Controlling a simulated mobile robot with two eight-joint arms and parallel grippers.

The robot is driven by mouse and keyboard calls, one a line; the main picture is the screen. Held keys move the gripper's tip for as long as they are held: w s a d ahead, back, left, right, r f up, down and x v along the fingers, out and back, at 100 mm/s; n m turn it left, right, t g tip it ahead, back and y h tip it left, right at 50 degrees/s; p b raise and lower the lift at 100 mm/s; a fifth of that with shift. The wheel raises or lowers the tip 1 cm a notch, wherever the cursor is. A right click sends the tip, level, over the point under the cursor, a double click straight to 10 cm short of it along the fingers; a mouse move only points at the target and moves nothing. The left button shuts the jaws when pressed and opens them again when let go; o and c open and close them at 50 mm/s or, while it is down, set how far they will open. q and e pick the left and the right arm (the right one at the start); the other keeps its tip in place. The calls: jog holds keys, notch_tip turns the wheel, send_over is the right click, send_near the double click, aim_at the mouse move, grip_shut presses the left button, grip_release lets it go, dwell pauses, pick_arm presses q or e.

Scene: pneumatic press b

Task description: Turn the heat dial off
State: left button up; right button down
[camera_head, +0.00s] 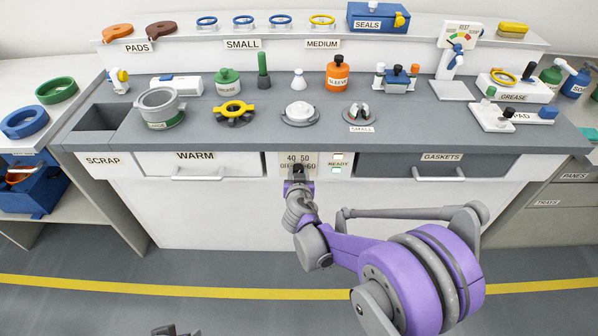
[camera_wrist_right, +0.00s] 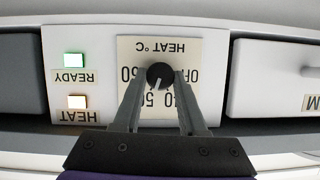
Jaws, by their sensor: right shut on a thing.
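The heat dial (camera_wrist_right: 160,75) is a round black knob with a white pointer line, on a pale plate marked OFF, 40, 50 and 60. The wrist view shows it upside down, and the pointer lies towards the 50. My right gripper (camera_wrist_right: 159,82) is shut on the dial, one finger on each side. In the head view my right gripper (camera_head: 298,176) reaches the panel at the bench front and covers most of the dial. A small grey part at the bottom edge of the head view seems to be my left gripper (camera_head: 177,331), mostly cut off.
The READY lamp (camera_wrist_right: 75,60) glows green and the HEAT lamp (camera_wrist_right: 77,101) glows orange beside the dial. The WARM drawer (camera_head: 200,166) and GASKETS drawer (camera_head: 430,166) flank the panel, with protruding handles. The bench top (camera_head: 260,138) above holds several parts.

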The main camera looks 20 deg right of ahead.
jog(key=shift+w+a+f+n+t+h+b, duration=0.2)
jog(key=shift+n+h+b, duration=0.9)
jog(key=shift+n, duration=1.65)
jog(key=shift+s+a+f+n+t+h+b, duration=0.15)
jog(key=shift+n+t+h+b, duration=0.35)
jog(key=shift+n+h, duration=1.7)
jog(key=shift+w+a+f+n+t+h+b, duration=0.2)
jog(key=shift+n+h+b, duration=0.65)
jog(key=shift+n, duration=2.5)
jog(key=shift+s+d, duration=0.1)
jog(key=shift+s, duration=0.05)
jog(key=shift+c, duration=2.3)
grip_release()
jog(key=v, duration=1)
jog(key=shift+s+a, duration=0.2)
jog(key=shift+s, duration=0.15)
